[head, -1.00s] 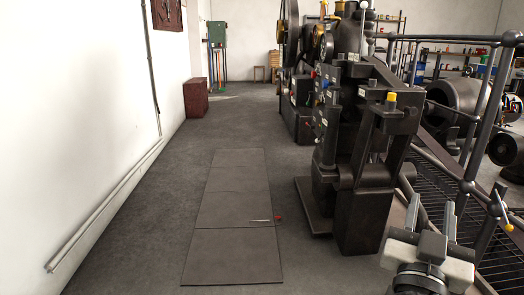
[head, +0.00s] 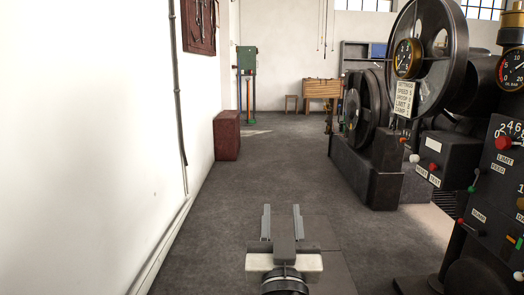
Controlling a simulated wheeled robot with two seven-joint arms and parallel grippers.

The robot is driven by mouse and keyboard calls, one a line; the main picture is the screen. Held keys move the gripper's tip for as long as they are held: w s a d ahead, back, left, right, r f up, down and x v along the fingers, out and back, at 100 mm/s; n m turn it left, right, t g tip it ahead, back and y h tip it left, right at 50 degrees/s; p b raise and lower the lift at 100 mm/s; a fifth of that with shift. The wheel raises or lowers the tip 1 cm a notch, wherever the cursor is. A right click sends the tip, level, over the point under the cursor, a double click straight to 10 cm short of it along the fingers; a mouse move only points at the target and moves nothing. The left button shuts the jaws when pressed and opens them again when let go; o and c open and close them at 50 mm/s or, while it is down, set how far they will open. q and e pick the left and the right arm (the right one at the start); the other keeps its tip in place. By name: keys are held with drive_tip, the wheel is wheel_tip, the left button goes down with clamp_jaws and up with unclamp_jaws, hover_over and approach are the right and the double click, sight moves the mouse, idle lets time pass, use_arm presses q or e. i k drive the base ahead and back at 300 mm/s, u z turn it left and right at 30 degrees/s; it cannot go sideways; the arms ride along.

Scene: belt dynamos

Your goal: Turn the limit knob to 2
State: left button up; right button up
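The limit knob (head: 503,142) is a red knob on the dark machine panel (head: 497,190) at the right edge of the head view. A LIMIT label (head: 505,158) sits below it, and a number scale (head: 508,129) arcs above it. I cannot tell which number it points to. My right gripper (head: 282,223) is at the bottom middle, its two grey fingers apart and nothing between them. It is well to the left of the panel and touches nothing. My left gripper is out of view.
A settings card (head: 405,98) hangs below a gauge (head: 407,58); its small print is hard to read. A large wheel (head: 437,40) and dark machine bases (head: 371,180) stand on the right. A dark red box (head: 227,135) stands by the left wall.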

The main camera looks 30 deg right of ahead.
sight(502, 142)
drive_tip(key=z, duration=0.4)
drive_tip(key=i, duration=2)
drive_tip(key=z, duration=2)
drive_tip(key=i, duration=0.85)
drive_tip(key=z, duration=0.55)
